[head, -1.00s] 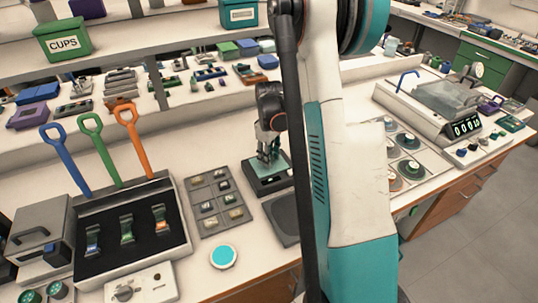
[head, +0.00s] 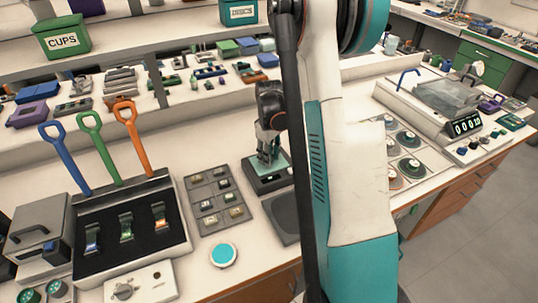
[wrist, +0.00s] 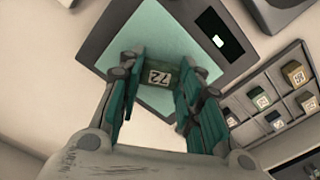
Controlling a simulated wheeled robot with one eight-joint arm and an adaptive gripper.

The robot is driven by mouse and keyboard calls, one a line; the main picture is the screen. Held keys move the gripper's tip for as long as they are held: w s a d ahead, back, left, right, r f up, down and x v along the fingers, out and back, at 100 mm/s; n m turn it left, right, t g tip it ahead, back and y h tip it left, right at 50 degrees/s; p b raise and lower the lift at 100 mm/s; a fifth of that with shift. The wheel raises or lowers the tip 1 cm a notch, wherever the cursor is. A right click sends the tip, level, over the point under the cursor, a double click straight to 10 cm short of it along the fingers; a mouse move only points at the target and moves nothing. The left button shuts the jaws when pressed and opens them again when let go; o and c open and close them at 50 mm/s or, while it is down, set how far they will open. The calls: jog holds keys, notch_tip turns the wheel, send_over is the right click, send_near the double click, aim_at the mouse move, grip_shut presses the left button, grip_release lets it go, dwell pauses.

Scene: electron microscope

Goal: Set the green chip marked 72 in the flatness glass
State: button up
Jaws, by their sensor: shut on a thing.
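The green chip marked 72 (wrist: 158,75) sits between my fingertips in the wrist view, its label facing the camera. My gripper (wrist: 158,82) is shut on it. The flatness glass appears to be the pale green plate (wrist: 160,35) set in a dark housing, which also has a small lit display (wrist: 219,41). In the wrist view the chip overlaps the plate; I cannot tell whether it touches. In the head view my gripper (head: 268,154) is over the plate of the dark housing (head: 270,186), and the chip is too small to make out.
A grey compartment tray (head: 218,194) with several small chips lies just left of the housing. A round turquoise-topped disc (head: 223,255) is in front of the tray. A black-lined rack (head: 105,245) with three coloured handles stands further left. My arm hides the bench right of the housing.

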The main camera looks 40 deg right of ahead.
jog(key=shift+f, duration=0.1)
jog(key=o, duration=1.1)
jog(key=shift+r, duration=0.2)
notch_tip(320, 180, up, 12)
jog(key=shift+f, duration=0.15)
jog(key=shift+a, duration=0.1)
